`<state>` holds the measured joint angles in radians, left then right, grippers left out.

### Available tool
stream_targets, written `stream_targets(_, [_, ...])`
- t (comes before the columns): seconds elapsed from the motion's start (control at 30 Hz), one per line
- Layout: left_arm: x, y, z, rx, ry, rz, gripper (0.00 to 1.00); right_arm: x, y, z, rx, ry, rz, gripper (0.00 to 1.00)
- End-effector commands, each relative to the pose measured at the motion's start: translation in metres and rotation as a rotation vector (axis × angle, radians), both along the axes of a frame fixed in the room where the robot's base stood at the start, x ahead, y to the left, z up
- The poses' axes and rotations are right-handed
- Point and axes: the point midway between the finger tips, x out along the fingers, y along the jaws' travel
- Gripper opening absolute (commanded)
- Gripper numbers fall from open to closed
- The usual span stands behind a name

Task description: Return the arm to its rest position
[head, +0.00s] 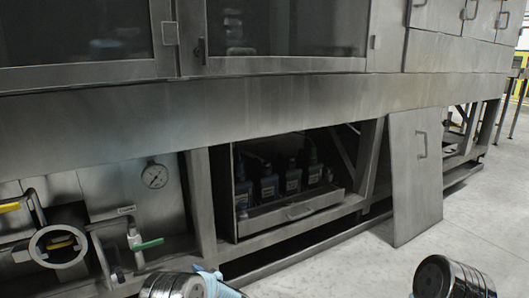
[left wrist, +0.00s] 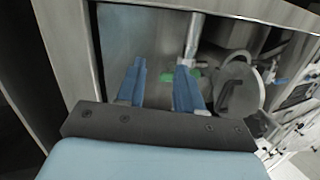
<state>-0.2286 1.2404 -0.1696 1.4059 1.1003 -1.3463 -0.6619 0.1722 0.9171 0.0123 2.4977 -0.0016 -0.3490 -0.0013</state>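My left arm shows at the bottom of the head view as a shiny dark cylinder with pale blue gripper parts (head: 215,283) beside it. In the left wrist view my left gripper (left wrist: 160,85) has two blue fingers spread apart with nothing held between them. A grey metal panel lies beyond the fingers. A shiny dark link of my right arm shows at the bottom right of the head view; its gripper is out of the picture.
The steel washer frame (head: 200,200) stands ahead, with a gauge (head: 155,175), a green-handled valve (head: 148,243) and a round pipe end (head: 60,246). An open bay holds several bottles (head: 293,178) behind a drawer front (head: 290,214). A loose panel (head: 415,180) leans at right. Floor is clear.

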Motion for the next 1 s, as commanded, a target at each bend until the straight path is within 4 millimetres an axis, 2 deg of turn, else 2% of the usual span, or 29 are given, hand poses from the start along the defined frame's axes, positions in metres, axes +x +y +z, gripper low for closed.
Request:
stream_targets(0.07, [-0.012,0.003,-0.037,-0.084,0.091,-0.130,0.36,0.000,0.000,0.000,0.000,0.000,0.000,0.43])
stream_targets(0.17, [-0.053,-0.010,-0.097,-0.272,0.266,-0.332,0.36,0.000,0.000,0.000,0.000,0.000,0.000,0.43])
stream_targets(0.2, [-0.079,-0.021,-0.118,-0.360,0.347,-0.406,0.36,0.000,0.000,0.000,0.000,0.000,0.000,0.43])
stream_targets(0.27, [-0.121,-0.038,-0.144,-0.488,0.466,-0.496,0.36,0.000,0.000,0.000,0.000,0.000,0.000,0.43])
stream_targets(0.3, [-0.150,-0.049,-0.156,-0.566,0.540,-0.543,0.36,0.000,0.000,0.000,0.000,0.000,0.000,0.43])
stream_targets(0.4, [-0.220,-0.074,-0.172,-0.730,0.707,-0.630,0.36,0.000,0.000,0.000,0.000,0.000,0.000,0.43])
stream_targets(0.6, [-0.336,-0.105,-0.171,-0.959,0.972,-0.725,0.36,0.000,0.000,0.000,0.000,0.000,0.000,0.43])
stream_targets(0.73, [-0.399,-0.118,-0.158,-1.066,1.118,-0.763,0.36,0.000,0.000,0.000,0.000,0.000,0.000,0.43])
stream_targets(0.77, [-0.395,-0.118,-0.137,-1.059,1.109,-0.764,0.36,-0.001,0.000,0.022,0.000,0.001,0.000,0.43])
stream_targets(0.8, [-0.393,-0.119,-0.125,-1.056,1.106,-0.765,0.36,-0.001,0.001,0.035,0.000,0.002,0.002,0.43])
stream_targets(1.0, [-0.394,-0.121,-0.072,-1.053,1.108,-0.769,0.36,-0.002,0.003,0.089,0.002,0.001,0.008,0.43])
